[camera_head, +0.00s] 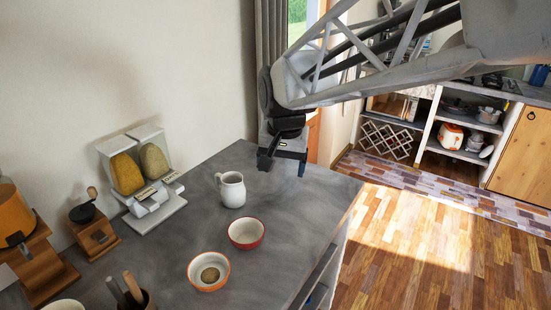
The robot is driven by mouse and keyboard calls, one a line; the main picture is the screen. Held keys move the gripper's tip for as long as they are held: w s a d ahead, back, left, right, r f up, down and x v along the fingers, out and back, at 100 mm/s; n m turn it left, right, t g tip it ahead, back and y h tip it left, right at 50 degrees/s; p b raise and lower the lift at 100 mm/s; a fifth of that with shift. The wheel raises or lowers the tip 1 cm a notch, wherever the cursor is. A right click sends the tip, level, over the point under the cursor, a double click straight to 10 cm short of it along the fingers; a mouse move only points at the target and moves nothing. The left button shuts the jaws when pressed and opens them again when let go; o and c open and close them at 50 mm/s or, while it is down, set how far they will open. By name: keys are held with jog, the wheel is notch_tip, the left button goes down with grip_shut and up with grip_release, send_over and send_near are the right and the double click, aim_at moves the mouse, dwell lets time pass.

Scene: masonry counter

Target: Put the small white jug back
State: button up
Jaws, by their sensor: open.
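The small white jug (232,190) stands upright on the grey counter (180,245), towards its far end. Its handle is on the left side. My gripper (282,167) is open and empty. In the picture it is above and to the right of the jug, apart from it. Its fingers point down over the far end of the counter.
A red bowl (246,233) and an orange-rimmed bowl (209,271) sit in front of the jug. A double grain dispenser (150,196), a coffee grinder (94,231) and a wooden stand (40,262) line the wall. Bare counter lies left of the jug.

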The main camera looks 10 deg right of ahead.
jog(key=s+d+f+n, duration=0.2)
jog(key=s+d, duration=0.1)
jog(key=s, duration=0.7)
jog(key=s+d+f+n, duration=0.1)
jog(key=s+d+f, duration=0.1)
jog(key=s, duration=0.7)
jog(key=shift+s+d+n+t, duration=0.4)
jog(key=shift+d, duration=0.05)
